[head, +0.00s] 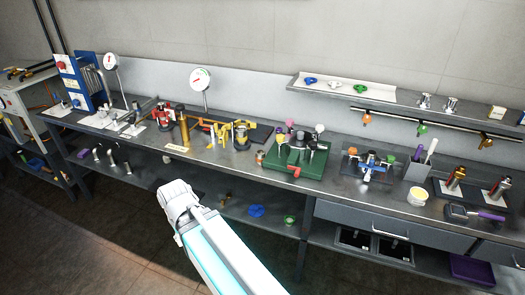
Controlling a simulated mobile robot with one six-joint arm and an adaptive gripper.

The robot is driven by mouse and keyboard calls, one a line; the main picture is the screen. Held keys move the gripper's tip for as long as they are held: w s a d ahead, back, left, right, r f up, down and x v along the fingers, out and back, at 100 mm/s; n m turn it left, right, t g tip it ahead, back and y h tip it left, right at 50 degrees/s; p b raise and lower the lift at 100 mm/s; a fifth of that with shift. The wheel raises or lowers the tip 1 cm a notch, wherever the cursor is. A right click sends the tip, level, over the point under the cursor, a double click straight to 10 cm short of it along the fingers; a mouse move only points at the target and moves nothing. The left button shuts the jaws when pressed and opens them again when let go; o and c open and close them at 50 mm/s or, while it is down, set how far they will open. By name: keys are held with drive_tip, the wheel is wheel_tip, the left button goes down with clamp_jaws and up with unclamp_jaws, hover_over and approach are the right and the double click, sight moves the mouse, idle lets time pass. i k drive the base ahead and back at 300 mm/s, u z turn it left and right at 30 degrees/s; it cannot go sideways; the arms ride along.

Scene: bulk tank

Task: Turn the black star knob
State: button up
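I cannot pick out a black star knob for certain at this size. A green block (286,178) on the bench, right of the middle, carries several dark upright parts, pale and purple-topped knobs, and a red-orange handle (295,171) at its front. Farther right, a small fixture (368,168) has a blue part, an orange knob and a green knob. My white arm reaches up from the bottom edge, in front of the bench. My gripper is not visible.
The long steel bench (235,165) holds yellow and red fittings, two dial gauges (203,80) and a blue panel (80,80) at left. A wall shelf (440,115) overhangs the right side. A lower shelf holds a blue item (256,211). Floor in front is clear.

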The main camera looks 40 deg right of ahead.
sight(131, 120)
drive_tip(key=z, duration=1)
drive_tip(key=i, duration=0.5)
